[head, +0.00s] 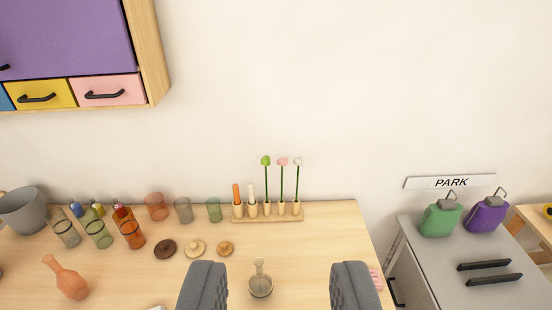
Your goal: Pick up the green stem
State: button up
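The green stem (266,180) stands upright in a wooden holder (290,219) at the back of the table. It has a green bud on top and a thin dark green stalk. A pink-topped stem (282,180) and a white-topped stem (298,180) stand to its right in the same holder. An orange stick and a white stick stand to its left. My gripper (278,288) is open and empty at the bottom of the picture, its two grey fingers wide apart. It is nearer to me than the holder and touches no stem.
A clear glass flask (260,280) shows between my fingers. Several tinted glasses, three lids and an orange vase (66,278) stand to the left. A wall cabinet (75,50) hangs upper left. A grey cabinet (465,260) with green and purple canisters stands right.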

aim_at(264, 161)
jog(key=i, duration=1.2)
jog(key=u, duration=0.1)
